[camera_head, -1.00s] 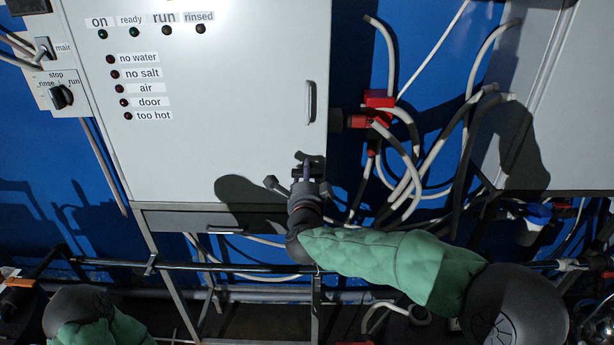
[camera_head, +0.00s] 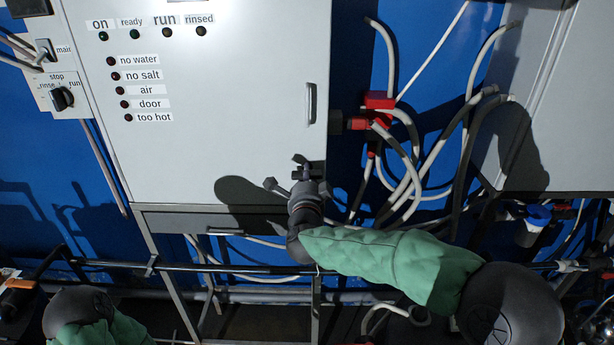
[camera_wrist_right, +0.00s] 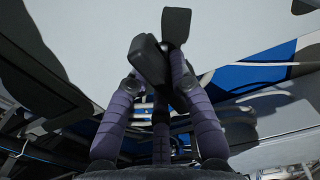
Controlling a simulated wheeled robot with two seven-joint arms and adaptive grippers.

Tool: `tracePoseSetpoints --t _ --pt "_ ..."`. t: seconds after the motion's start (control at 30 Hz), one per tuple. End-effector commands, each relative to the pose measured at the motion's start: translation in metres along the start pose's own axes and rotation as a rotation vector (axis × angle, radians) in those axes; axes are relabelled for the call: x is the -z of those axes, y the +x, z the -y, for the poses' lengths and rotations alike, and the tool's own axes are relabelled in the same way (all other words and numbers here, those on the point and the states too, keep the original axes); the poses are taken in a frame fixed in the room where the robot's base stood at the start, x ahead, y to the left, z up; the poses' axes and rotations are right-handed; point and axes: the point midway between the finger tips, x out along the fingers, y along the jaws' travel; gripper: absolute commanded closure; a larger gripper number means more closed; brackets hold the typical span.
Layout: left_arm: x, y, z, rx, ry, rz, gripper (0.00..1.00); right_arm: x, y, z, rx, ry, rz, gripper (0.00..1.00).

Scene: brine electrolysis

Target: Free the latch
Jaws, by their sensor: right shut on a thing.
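The latch (camera_head: 301,159) is a small dark piece at the lower right corner of the white cabinet door (camera_head: 230,110). My right gripper (camera_head: 307,178) is at this corner, its fingers drawn together on the latch and hiding most of it. In the right wrist view, the purple fingers with black tips (camera_wrist_right: 160,50) come together in front of the pale door; the latch cannot be told clearly from the tips there. The door looks closed. My left arm's green sleeve shows at the lower left, but its gripper is out of view.
A door handle (camera_head: 311,103) sits above the latch. Red fittings (camera_head: 378,110) and grey hoses (camera_head: 412,165) hang just right of the cabinet. A drawer (camera_head: 215,221) and a dark rail (camera_head: 220,266) lie below. A grey cabinet (camera_head: 560,110) stands at the right.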

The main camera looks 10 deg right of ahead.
Motion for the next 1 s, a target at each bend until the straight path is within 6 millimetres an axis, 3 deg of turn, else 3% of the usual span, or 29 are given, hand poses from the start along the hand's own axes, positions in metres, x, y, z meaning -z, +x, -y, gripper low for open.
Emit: tracePoseSetpoints --t 1.0 --pt "-0.002 -0.055 -0.02 0.0 0.0 0.0 0.6 0.003 0.0 0.003 -0.004 -0.891 0.003 1.0"
